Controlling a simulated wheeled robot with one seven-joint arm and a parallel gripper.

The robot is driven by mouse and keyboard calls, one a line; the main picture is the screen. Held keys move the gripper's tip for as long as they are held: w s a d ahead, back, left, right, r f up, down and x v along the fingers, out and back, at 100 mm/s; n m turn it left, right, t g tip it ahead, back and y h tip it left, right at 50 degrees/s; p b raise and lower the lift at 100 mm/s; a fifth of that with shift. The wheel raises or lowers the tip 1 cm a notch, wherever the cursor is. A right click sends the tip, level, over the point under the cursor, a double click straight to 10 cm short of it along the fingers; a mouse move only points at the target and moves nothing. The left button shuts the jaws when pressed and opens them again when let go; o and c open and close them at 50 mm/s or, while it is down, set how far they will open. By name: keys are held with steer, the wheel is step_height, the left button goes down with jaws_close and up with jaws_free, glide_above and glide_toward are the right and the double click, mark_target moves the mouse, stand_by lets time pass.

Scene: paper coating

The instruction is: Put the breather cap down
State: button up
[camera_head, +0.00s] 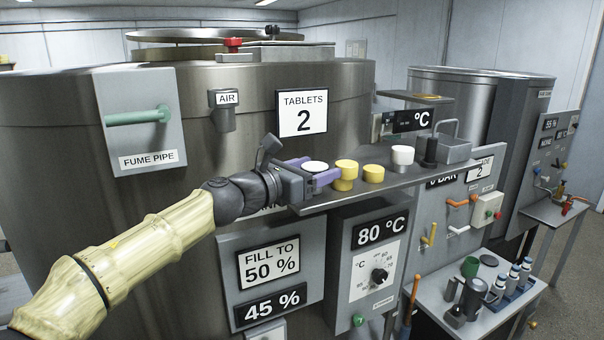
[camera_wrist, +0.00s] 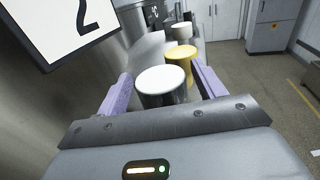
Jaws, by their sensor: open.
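A round cap with a white top and grey metallic side (camera_wrist: 162,84), which I take to be the breather cap, stands upright between the purple fingers of my gripper (camera_head: 312,171). Its white top also shows in the head view (camera_head: 315,166). The cap is on the grey shelf (camera_head: 385,180) on the front of the big tank. In the wrist view the fingers stand apart, with a gap visible on each side of the cap. The cap's lower part is hidden by my gripper's body.
Two yellow-topped cylinders (camera_head: 346,175) and a white cup-like piece (camera_head: 402,158) stand further right along the shelf. A dark cylinder (camera_head: 429,152) and a grey open box (camera_head: 453,149) are at its right end. The tank wall with the TABLETS sign (camera_head: 303,113) rises behind.

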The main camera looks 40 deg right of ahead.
steer(key=shift+w+a+b, duration=0.1)
steer(key=shift+a+b, duration=0.25)
steer(key=shift+a, duration=0.2)
steer(key=a+b, duration=0.3)
steer(key=a, duration=0.8)
steer(key=shift+s, duration=0.25)
